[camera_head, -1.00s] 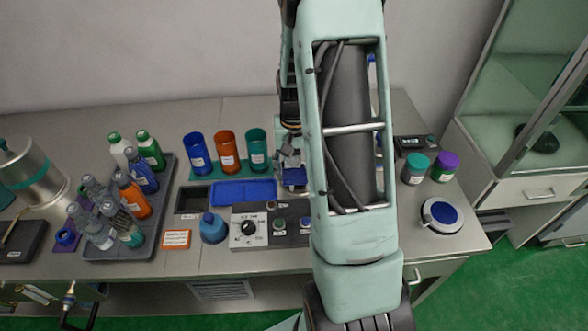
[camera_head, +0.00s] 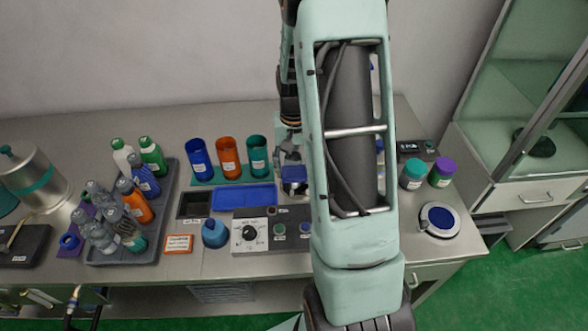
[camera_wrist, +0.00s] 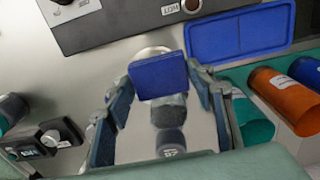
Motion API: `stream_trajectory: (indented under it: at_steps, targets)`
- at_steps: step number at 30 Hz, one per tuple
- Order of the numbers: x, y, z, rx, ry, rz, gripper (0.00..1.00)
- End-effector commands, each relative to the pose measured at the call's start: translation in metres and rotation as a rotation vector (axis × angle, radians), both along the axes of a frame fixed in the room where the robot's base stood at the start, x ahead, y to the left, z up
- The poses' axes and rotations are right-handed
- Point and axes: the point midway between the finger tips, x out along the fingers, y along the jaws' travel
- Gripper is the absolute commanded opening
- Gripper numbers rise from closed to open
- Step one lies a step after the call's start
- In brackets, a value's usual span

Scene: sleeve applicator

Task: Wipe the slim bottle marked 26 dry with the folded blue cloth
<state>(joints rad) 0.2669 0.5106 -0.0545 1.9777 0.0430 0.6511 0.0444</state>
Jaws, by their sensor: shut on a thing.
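The folded blue cloth (camera_wrist: 158,77) is a small flat blue block between my fingertips in the wrist view. My gripper (camera_wrist: 160,88) is shut on it, with one finger on each side. In the head view the cloth (camera_head: 294,174) shows just left of my arm. A slim dark bottle with a grey upper part (camera_wrist: 170,140) shows behind the cloth, between my fingers. Its small label appears upside down and seems to read 26. Whether cloth and bottle touch I cannot tell. My arm hides the bottle in the head view.
A blue tray (camera_head: 244,190) and control box (camera_head: 250,237) are near my gripper. Blue, orange and teal cups (camera_head: 228,158) stand behind. A bottle rack (camera_head: 165,215) is at left. Two jars (camera_head: 413,173) and a blue-topped round device (camera_head: 437,217) stand at right.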

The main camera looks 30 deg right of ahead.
Motion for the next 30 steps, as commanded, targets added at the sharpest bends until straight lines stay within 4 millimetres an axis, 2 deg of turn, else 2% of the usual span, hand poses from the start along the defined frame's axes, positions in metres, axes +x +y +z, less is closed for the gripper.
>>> stream_trajectory:
  at_steps: [6,16,30]
  targets:
    - [0.001,0.000,0.014,-0.001,-0.002,0.000,0.33]
    - [-0.001,0.000,0.013,0.001,0.002,0.000,0.33]
    - [0.000,0.000,-0.012,0.001,0.003,0.000,0.33]
